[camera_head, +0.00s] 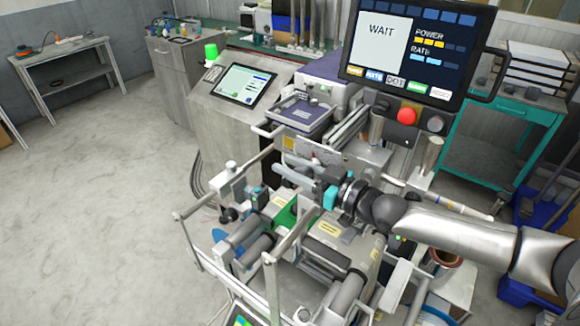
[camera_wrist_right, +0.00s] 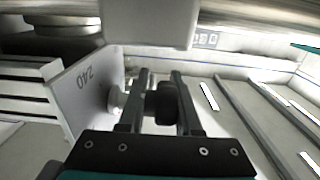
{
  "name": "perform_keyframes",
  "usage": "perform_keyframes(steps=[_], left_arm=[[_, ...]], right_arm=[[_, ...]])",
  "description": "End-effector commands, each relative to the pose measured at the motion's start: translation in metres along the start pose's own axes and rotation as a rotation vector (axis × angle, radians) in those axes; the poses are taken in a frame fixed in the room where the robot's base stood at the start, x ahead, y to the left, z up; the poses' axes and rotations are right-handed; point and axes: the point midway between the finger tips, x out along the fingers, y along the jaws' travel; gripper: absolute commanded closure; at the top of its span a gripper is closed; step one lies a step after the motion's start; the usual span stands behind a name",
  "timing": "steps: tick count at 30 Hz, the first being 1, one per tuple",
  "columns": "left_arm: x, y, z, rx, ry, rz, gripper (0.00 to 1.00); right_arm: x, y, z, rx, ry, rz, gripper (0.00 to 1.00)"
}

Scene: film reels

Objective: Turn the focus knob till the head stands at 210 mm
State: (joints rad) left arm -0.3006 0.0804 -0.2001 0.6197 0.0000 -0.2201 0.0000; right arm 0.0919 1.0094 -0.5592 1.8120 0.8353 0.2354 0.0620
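My right gripper (camera_wrist_right: 160,78) reaches into the machine, its two dark fingers pointing forward. A black round knob (camera_wrist_right: 164,103) lies between the fingers and about fills the gap. I cannot tell whether they press on it. A light round part (camera_wrist_right: 117,102) sits just left of the fingers. A pale plate marked 240 (camera_wrist_right: 85,77) stands to the left, and a small upside-down number label (camera_wrist_right: 206,39) shows at the top, too small to read surely. In the head view the right gripper (camera_head: 330,196) is at the machine's middle; its fingertips and the knob are hidden there. My left gripper is not seen.
A screen reading WAIT (camera_head: 385,40) hangs over the machine, with a red button (camera_head: 407,116) below. A tilted tablet (camera_head: 244,85) and a green lamp (camera_head: 211,51) stand behind. Metal rails (camera_head: 228,275) and rollers crowd the front. The floor at left is clear.

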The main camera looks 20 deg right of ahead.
Motion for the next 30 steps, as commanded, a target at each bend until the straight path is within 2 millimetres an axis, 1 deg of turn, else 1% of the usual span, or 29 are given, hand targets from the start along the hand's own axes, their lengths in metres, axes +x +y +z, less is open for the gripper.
perform_keyframes(steps=[1, 4, 13, 22, 25, 30], left_arm=[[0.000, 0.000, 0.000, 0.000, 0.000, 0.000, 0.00], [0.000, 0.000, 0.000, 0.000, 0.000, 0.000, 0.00], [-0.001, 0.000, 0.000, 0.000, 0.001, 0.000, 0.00], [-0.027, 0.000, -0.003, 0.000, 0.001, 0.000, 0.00], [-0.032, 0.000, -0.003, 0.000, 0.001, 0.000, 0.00], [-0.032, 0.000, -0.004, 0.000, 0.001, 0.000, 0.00]], right_arm=[[0.000, -0.004, 0.001, 0.004, -0.001, -0.006, 0.89], [0.000, -0.005, 0.002, 0.005, -0.001, -0.008, 1.00], [0.000, -0.006, 0.002, 0.007, -0.006, -0.011, 1.00], [0.000, -0.008, 0.002, 0.008, -0.106, -0.013, 1.00], [0.000, -0.008, 0.004, 0.009, -0.129, -0.013, 1.00], [0.000, -0.008, 0.007, 0.009, -0.141, -0.013, 1.00]])
